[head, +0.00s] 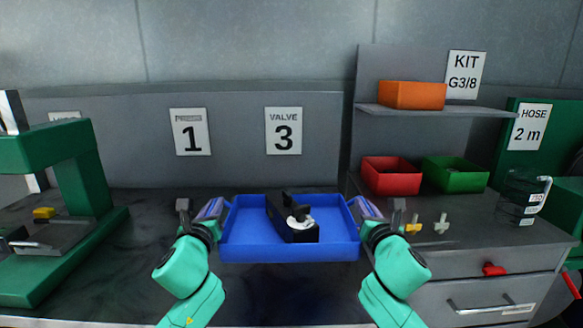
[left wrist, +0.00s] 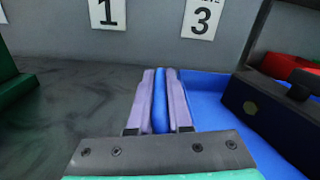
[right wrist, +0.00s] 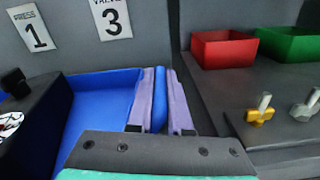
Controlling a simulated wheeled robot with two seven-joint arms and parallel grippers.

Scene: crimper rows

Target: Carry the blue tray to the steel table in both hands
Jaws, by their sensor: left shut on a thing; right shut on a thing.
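The blue tray (head: 240,247) is in the middle of the head view, held level between my two grippers, with a black block-like device (head: 292,222) with a white round label lying in it. My left gripper (head: 212,208) is shut on the tray's left wall, which also shows between the fingers in the left wrist view (left wrist: 160,100). My right gripper (head: 366,208) is shut on the right wall, seen between the fingers in the right wrist view (right wrist: 160,100). A dark grey worktop (head: 130,265) lies below and behind the tray; I cannot tell whether the tray touches it.
A green press (head: 75,180) stands at the left. At the right, a grey drawer cabinet (head: 450,262) carries a red bin (head: 391,177), a green bin (head: 455,175), small fittings (head: 441,224) and a clear jug (head: 519,197). An orange bin (head: 412,95) sits on a shelf above.

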